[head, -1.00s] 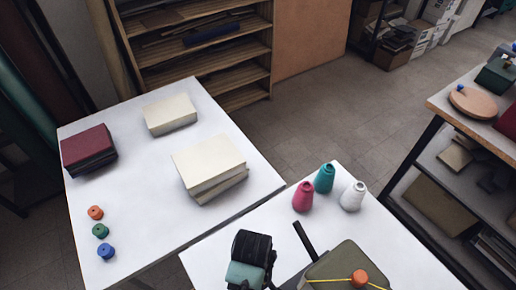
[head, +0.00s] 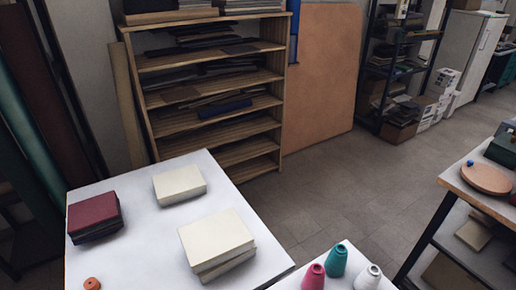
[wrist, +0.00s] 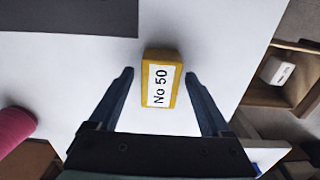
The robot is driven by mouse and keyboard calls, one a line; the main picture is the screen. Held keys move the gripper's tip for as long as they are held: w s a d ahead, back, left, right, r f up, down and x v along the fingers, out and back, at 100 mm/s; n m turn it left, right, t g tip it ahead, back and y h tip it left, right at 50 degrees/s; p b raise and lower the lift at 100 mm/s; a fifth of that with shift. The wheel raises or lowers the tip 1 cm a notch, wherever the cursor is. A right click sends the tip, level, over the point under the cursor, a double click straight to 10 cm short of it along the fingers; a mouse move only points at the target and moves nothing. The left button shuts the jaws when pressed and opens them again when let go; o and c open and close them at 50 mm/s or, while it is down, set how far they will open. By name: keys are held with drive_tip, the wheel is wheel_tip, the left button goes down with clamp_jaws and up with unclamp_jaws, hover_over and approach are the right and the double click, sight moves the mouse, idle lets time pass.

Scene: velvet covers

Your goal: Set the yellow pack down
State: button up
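The yellow pack (wrist: 150,58) with a white label reading "No 50" shows in the wrist view, on the white table (wrist: 75,70). My gripper (wrist: 160,76) is open, with one blue finger on each side of the pack. A gap of white shows between each finger and the pack, so neither finger appears to touch it. How high the fingertips are above the table I cannot tell. Neither the pack nor my gripper is in the head view.
A pink cone (wrist: 15,125) stands left in the wrist view, near a dark grey sheet (wrist: 80,15). The head view shows pink, teal (head: 336,261) and white cones at the bottom, a table (head: 150,230) with cream stacks (head: 216,236), and wooden shelves (head: 212,128) behind.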

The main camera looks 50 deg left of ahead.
wheel_tip(320, 180, up, 12)
drive_tip(key=shift+r+p, duration=0.15)
drive_tip(key=shift+p, duration=0.3)
idle(0.8)
